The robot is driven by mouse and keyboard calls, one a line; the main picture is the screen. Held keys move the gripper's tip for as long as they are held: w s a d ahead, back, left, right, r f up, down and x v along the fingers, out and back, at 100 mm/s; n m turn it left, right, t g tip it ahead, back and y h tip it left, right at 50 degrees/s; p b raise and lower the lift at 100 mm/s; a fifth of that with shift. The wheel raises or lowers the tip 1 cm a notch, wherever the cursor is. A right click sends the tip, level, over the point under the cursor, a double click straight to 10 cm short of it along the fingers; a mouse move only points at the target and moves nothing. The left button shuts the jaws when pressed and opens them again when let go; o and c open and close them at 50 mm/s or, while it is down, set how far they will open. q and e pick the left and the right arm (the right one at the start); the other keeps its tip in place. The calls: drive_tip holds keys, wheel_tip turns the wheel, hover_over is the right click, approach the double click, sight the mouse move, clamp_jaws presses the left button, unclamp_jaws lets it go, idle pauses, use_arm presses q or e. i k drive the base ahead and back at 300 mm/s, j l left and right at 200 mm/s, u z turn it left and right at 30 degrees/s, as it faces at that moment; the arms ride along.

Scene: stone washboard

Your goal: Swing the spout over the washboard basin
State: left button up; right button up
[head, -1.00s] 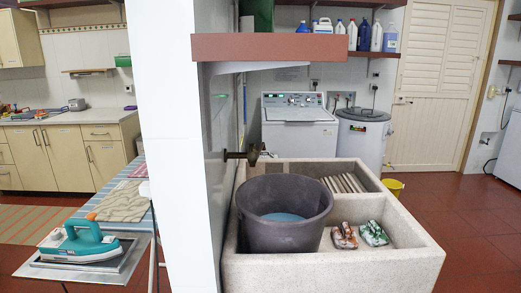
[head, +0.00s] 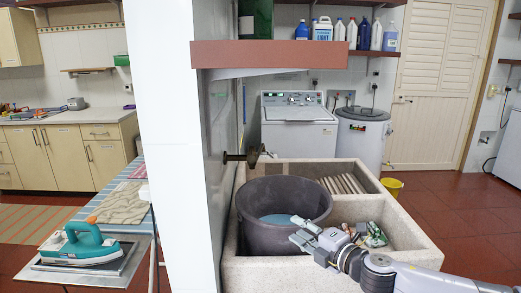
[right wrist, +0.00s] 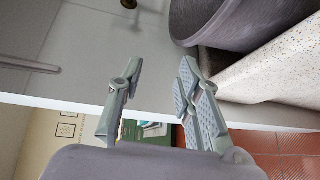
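The dark brown spout (head: 243,156) sticks out from the side of the white wall pillar, above the back left of the washboard. A small part of it seems to show at the top edge of the right wrist view (right wrist: 128,3). The speckled stone washboard (head: 405,227) has a ribbed part at the back and a basin in front. My right gripper (head: 297,231) is in front of the dark bucket, below and to the right of the spout and apart from it. In the right wrist view its two fingers (right wrist: 160,65) are spread with nothing between them. My left gripper is not in view.
A dark bucket (head: 262,236) with bluish water stands in the left of the washboard. Two wrapped bundles, partly hidden by my right gripper, lie to its right. A brown shelf (head: 270,54) juts from the pillar above the spout. A washing machine (head: 298,128) stands behind.

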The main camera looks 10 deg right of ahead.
sight(262, 148)
drive_tip(key=i+l, duration=0.15)
drive_tip(key=i, duration=0.35)
drive_tip(key=i+l, duration=0.15)
drive_tip(key=i, duration=0.3)
drive_tip(key=i+l, duration=0.15)
drive_tip(key=i, duration=0.35)
